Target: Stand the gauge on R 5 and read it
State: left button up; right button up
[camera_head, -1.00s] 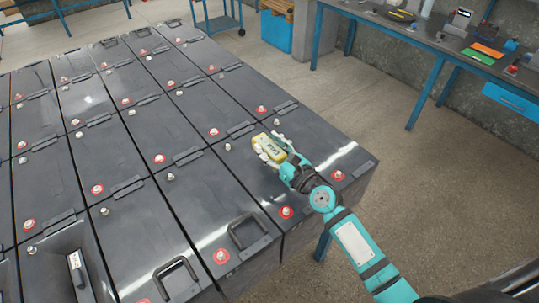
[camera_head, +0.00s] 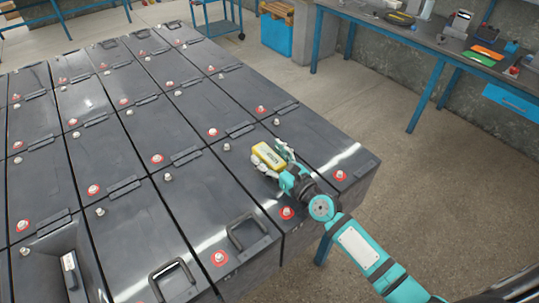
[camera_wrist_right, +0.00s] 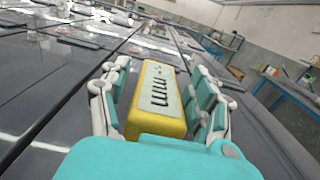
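The yellow gauge (camera_head: 268,155) with a pale face is between the fingers of my right gripper (camera_head: 272,160), over the batteries near the right edge of the block. In the right wrist view the gauge (camera_wrist_right: 158,100) fills the space between the gripper's two fingers (camera_wrist_right: 160,95), which lie along its sides. Dark slots or marks show on its face, but no reading is legible. Whether its underside touches the battery below is hidden. No label for R 5 is readable. My left gripper is out of view.
Black batteries (camera_head: 107,160) stand in close rows with red-ringed and plain metal terminals. Black handles (camera_head: 248,234) rise from some near lids. A blue-legged workbench (camera_head: 430,45) with tools stands at the back right. The floor (camera_head: 430,180) to the right is clear.

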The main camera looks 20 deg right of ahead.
jog(key=shift+r, duration=0.15)
jog(key=shift+s, duration=0.3)
jog(key=b+v, duration=0.2)
jog(key=v, duration=0.8)
jog(key=shift+s+d, duration=0.2)
jog(key=shift+s, duration=0.1)
jog(key=shift+s+d, duration=0.1)
jog(key=shift+s, duration=0.25)
jog(key=shift+r, duration=0.1)
